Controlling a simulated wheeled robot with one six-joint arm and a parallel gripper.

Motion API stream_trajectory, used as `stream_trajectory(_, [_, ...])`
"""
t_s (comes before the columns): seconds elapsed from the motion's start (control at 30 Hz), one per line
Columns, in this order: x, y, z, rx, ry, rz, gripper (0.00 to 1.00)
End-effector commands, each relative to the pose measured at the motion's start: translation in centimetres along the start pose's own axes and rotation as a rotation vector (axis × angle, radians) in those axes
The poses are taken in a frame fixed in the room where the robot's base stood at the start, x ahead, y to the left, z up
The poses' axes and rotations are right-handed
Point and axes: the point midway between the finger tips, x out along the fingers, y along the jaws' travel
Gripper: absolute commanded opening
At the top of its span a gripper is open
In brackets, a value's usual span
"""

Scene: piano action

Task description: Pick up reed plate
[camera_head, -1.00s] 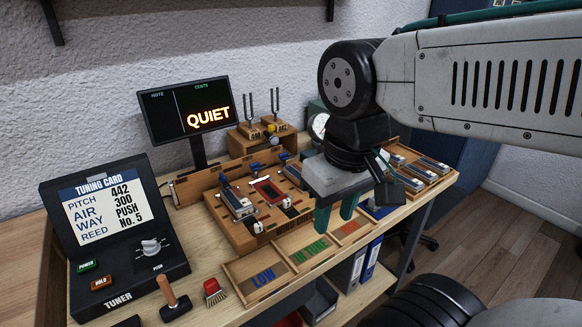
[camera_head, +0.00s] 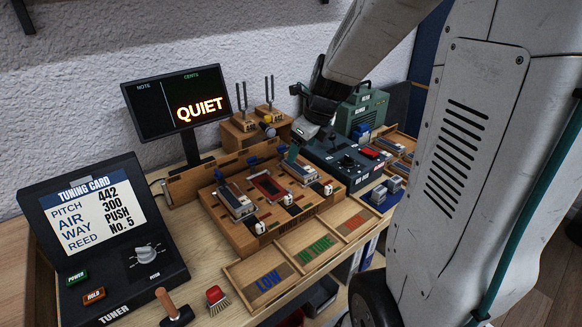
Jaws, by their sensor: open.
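Reed plates with metal tops lie on the wooden jig block (camera_head: 245,236): a left one (camera_head: 235,201) and a right one (camera_head: 300,172). Between them is a red-framed slot (camera_head: 267,187). More plates lie in a wooden tray (camera_head: 408,141) at the right, partly hidden by my arm. The other finger is not clearly visible, and I cannot tell whether the gripper touches the plate.
The tuner (camera_head: 100,240) stands at the left, with a display (camera_head: 180,107) reading QUIET behind. Two tuning forks (camera_head: 255,95) stand behind the jig. A dark control box (camera_head: 345,160) and a green machine (camera_head: 365,108) are right. Sorting trays marked LOW and IN TUNE (camera_head: 285,267) lie in front, looking empty.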

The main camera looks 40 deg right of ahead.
Motion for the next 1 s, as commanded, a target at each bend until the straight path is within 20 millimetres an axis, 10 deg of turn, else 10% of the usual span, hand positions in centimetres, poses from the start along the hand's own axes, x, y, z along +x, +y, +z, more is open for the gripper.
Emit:
stream_trajectory(0.2, [2.1, -2.5, -0.2, 0.257, -0.012, -0.025, 0.71])
stream_trajectory(1.0, [9.6, -2.3, -0.2, 0.264, -0.014, -0.027, 0.71])
